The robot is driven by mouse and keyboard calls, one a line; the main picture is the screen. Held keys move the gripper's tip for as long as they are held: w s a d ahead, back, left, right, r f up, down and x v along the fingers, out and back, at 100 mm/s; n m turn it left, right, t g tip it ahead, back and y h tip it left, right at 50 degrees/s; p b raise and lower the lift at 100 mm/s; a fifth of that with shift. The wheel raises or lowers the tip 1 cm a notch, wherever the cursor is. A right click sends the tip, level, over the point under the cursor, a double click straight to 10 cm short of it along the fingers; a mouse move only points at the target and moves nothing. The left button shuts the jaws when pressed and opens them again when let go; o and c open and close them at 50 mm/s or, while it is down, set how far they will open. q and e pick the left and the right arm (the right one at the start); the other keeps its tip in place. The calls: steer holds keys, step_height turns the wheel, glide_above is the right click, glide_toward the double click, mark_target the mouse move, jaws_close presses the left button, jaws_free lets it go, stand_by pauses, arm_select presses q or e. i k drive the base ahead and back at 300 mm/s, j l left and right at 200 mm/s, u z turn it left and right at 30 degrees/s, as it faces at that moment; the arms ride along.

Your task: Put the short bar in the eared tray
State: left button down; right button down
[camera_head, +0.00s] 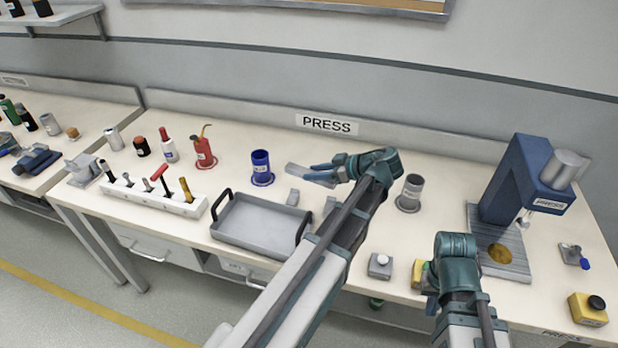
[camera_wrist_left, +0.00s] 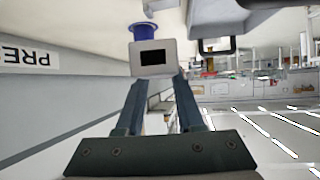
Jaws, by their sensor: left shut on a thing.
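A grey bar, which I take for the short bar (camera_head: 298,171), is held in my left gripper (camera_head: 322,176), which is shut on it above the table. In the left wrist view the bar's end (camera_wrist_left: 152,72) shows as a grey face with a dark square, between the fingertips. The eared tray (camera_head: 262,229) is a grey tray with two black handles, empty where visible, to the left of and nearer than the left gripper.
A tool rack (camera_head: 150,192) stands left of the tray, a grey cylinder (camera_head: 410,191) right of the left gripper, and a blue press (camera_head: 520,180) further right.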

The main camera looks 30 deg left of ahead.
mark_target(264, 229)
steer(key=k+j, duration=0.3)
steer(key=k, duration=0.15)
steer(key=k+j, duration=0.3)
steer(key=k, duration=0.15)
steer(key=j+z, duration=0.1)
steer(key=j, duration=0.65)
steer(key=i, duration=0.05)
